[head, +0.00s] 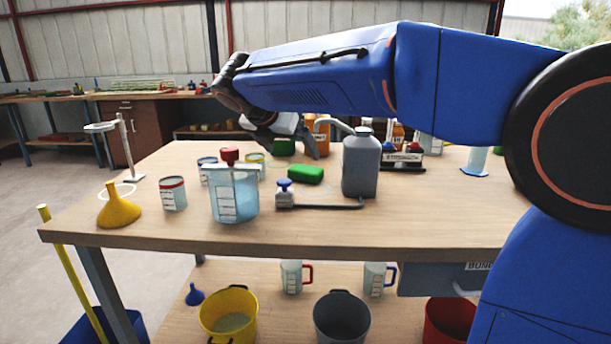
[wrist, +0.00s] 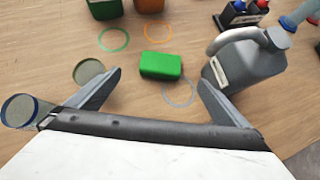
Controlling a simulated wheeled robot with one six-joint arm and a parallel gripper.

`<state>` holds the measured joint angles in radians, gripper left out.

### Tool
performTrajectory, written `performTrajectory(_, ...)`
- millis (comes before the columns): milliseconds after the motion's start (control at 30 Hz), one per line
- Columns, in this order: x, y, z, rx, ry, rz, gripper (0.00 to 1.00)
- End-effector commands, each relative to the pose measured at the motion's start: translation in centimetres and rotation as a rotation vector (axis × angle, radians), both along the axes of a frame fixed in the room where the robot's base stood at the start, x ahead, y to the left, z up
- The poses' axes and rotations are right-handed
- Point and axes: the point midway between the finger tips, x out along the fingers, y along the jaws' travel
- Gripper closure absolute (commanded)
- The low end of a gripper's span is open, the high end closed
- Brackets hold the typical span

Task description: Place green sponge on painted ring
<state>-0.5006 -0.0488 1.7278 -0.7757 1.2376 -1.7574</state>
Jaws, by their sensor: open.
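The green sponge (head: 306,174) lies flat on the wooden table; the wrist view shows it as a green block (wrist: 161,65) ahead of the fingertips. My gripper (wrist: 159,77) is open and empty, its two fingers spread to either side below the sponge in that picture. In the head view my gripper (head: 292,145) hangs over the table behind the sponge, partly hidden by its own links. Painted rings show in the wrist view: a green ring (wrist: 127,39), an orange ring (wrist: 171,32) and a pale grey ring (wrist: 194,96) beside the sponge's lower right edge.
A grey jug (head: 360,165) stands right of the sponge, close to my right finger in the wrist view. A clear beaker (head: 234,195), several cans and a yellow funnel (head: 119,210) stand to the left.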

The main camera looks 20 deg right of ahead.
Motion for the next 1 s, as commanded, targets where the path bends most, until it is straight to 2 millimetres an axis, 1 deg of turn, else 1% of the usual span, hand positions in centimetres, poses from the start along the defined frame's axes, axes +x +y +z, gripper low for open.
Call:
performTrajectory(100,1.1,-1.1,-1.6,-0.001,0.002,-0.004,0.0)
performTrajectory(400,3.7,-3.3,-5.0,0.001,0.002,-0.004,0.0)
performTrajectory(500,4.2,-3.7,-5.6,0.001,0.002,-0.003,0.0)
performTrajectory(767,4.8,-4.2,-6.4,0.001,0.002,-0.003,0.0)
performTrajectory(1000,6.5,-5.9,-8.6,0.0,0.002,-0.004,0.0)
